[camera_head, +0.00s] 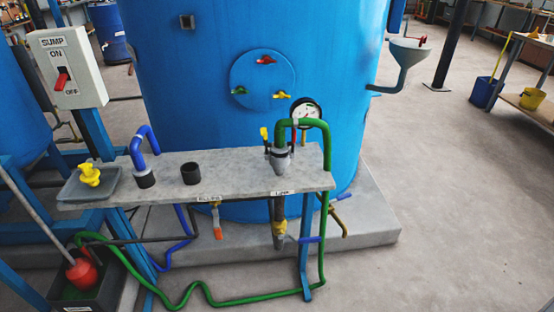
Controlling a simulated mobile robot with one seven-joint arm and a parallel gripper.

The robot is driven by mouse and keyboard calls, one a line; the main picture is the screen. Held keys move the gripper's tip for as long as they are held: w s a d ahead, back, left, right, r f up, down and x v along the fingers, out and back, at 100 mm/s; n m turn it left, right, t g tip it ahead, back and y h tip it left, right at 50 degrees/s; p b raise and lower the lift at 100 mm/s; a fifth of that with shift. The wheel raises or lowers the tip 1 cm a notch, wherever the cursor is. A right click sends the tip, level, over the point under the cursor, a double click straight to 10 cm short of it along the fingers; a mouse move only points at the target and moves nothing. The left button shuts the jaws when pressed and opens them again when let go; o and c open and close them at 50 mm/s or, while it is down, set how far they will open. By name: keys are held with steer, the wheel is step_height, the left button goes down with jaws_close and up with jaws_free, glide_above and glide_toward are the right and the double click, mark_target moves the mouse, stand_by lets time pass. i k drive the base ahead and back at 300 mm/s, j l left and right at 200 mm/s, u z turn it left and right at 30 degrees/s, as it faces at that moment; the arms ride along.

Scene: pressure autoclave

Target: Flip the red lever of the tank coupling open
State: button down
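A grey coupling (280,160) stands on the bench top at the right, with the end of a green hose (301,122) bent down into it. A yellow lever (265,134) stands upright at its left side. A narrow red part (294,133), which looks like the red lever, stands upright at its right side, close to the hose and in front of the gauge. It is too small to tell its exact angle. My gripper is not in view.
The grey bench (230,172) also bears a blue hose end (146,150) and an open black socket (191,173). A pressure gauge (306,113) is behind the coupling, before the blue tank (190,95).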

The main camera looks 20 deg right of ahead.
mark_target(293, 130)
steer(key=l, duration=0.45)
steer(key=k+l, duration=0.1)
steer(key=l, duration=0.3)
steer(key=z, duration=1.65)
